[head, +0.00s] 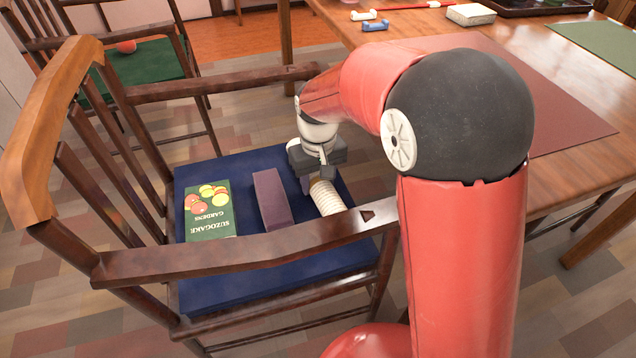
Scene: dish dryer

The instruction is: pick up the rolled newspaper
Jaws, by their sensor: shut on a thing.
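The rolled newspaper (328,199) is a pale, ribbed cylinder at the right side of the blue chair seat, just behind the near armrest. My gripper (314,179) points down at its far end and is shut on it. The fingertips are small and partly hidden, and I cannot tell whether the roll touches the seat. My red arm reaches in over the chair from the right.
A purple block (272,199) lies just left of the roll, and a green book (209,210) lies farther left on the chair seat (300,266). The near wooden armrest (245,247) crosses in front. A wooden table (575,180) stands at the right.

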